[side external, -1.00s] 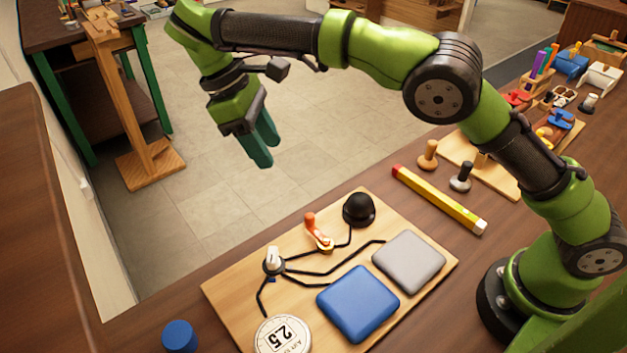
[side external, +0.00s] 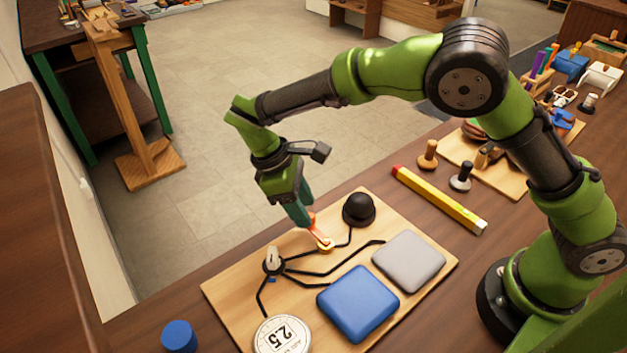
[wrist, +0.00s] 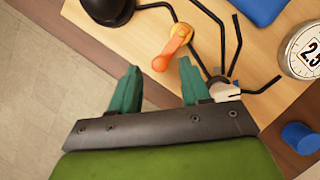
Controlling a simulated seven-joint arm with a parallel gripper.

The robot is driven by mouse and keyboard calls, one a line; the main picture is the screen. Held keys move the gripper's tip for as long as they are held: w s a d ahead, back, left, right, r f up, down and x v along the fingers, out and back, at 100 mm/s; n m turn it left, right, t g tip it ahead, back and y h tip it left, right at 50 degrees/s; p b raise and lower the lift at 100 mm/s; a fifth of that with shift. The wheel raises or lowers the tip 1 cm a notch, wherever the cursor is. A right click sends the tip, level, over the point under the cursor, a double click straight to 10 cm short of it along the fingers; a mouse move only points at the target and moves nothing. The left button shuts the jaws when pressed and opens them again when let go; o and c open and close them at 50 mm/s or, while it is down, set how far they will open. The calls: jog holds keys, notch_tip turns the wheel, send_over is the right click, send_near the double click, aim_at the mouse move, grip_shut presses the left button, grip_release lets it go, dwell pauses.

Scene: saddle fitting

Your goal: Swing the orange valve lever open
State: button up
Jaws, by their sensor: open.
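The orange valve lever (side external: 319,234) stands on the wooden board (side external: 225,289), its brass-coloured pivot (side external: 325,244) at one end. In the wrist view the orange lever (wrist: 172,49) points down toward the gap between my fingers. My gripper (side external: 301,218) is over the board beside the lever, with its teal fingers angled down. In the wrist view my gripper (wrist: 158,80) is open and empty, with the lever's knob just ahead of the fingertips. The fingers partly hide the lever's knob in the side view; contact cannot be told there.
On the board are a black dome (side external: 359,209), a white-handled valve (side external: 273,260), a dial gauge (side external: 282,336), a blue pad (side external: 358,303) and a grey pad (side external: 409,261). Black tubes link some parts. A yellow bar (side external: 438,199) lies behind, and a blue cylinder (side external: 179,336) stands at left.

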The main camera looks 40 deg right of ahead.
jog(key=shift+x, duration=1.2)
grip_shut()
jog(key=shift+d, duration=0.1)
jog(key=d+m, duration=0.1)
jog(key=m, duration=0.1)
jog(key=shift+m+g+y, duration=0.3)
jog(key=shift+g+y, duration=0.1)
jog(key=m, duration=0.1)
jog(key=d+m+y, duration=0.1)
jog(key=m, duration=0.1)
jog(key=d+m, duration=0.1)
jog(key=shift+s+y, duration=0.3)
jog(key=shift+s+d+m+y, duration=0.25)
jog(key=shift+m+y, duration=0.1)
jog(key=shift+m, duration=0.55)
jog(key=shift+s+d+m+y, duration=0.25)
jog(key=shift+m+y, duration=0.05)
jog(key=shift+m, duration=0.6)
jog(key=shift+s+d+m+y, duration=0.25)
jog(key=shift+m+y, duration=0.1)
jog(key=shift+m, duration=0.55)
